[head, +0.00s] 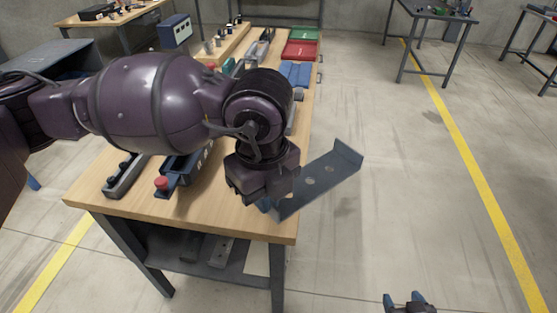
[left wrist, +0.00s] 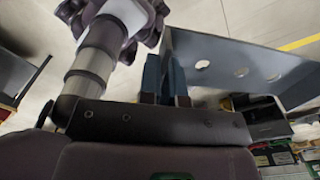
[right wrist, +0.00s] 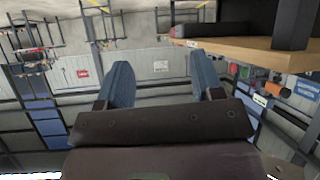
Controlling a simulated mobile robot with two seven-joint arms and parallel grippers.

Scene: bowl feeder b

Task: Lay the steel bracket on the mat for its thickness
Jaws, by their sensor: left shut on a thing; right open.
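The steel bracket (head: 320,182) is a grey plate with round holes and a bent-up end. In the head view it sticks out past the right edge of the workbench, above the floor. My left gripper (head: 268,203) is shut on the bracket's near end. I cannot make out the mat for thickness.
The wooden workbench (head: 235,222) holds a dark blue device with a red knob (head: 162,183), a long dark tool (head: 124,176), and red (head: 299,50) and green (head: 305,34) trays at the far end. My left arm hides part of the top. Open floor lies to the right.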

